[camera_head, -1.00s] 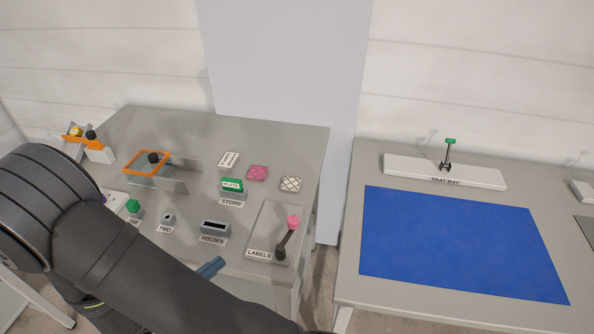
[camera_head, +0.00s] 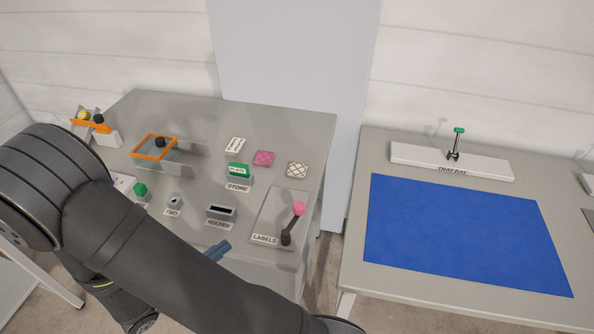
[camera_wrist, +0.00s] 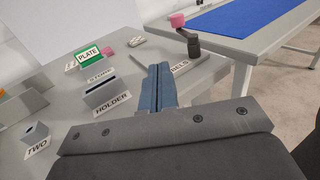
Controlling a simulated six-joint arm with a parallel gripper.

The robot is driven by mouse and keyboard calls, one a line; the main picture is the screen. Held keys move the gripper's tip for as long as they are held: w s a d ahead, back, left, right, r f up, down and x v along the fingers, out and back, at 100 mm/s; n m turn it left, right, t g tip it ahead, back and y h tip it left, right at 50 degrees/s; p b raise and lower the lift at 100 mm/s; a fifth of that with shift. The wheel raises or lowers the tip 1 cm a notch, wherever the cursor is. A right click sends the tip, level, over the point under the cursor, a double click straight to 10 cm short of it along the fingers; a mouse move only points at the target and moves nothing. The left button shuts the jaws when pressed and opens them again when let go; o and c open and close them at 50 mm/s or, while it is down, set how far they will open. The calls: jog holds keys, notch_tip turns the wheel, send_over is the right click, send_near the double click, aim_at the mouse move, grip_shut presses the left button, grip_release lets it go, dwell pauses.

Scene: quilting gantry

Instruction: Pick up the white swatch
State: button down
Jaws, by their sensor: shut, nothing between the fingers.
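The white swatch (camera_head: 297,170) is a small white square with a dark lattice pattern. It lies flat on the left grey table, right of a pink swatch (camera_head: 264,158). In the wrist view the white swatch (camera_wrist: 131,41) shows small near the table's far side, beyond my gripper. My gripper (camera_wrist: 158,72) has blue fingers, shut and empty. In the head view its blue fingers (camera_head: 218,250) show near the table's front edge, in front of the holder block, well apart from the swatch. The rest of the gripper is hidden behind my arm there.
The holder block (camera_head: 221,212), the green PLATE block (camera_head: 238,170) and the labels board with its pink-knobbed lever (camera_head: 298,209) stand around the swatch. An orange frame (camera_head: 154,147) is further left. A second table with a blue mat (camera_head: 465,235) stands right, across a gap.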

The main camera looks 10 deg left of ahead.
jog(key=shift+c, duration=2.2)
grip_release()
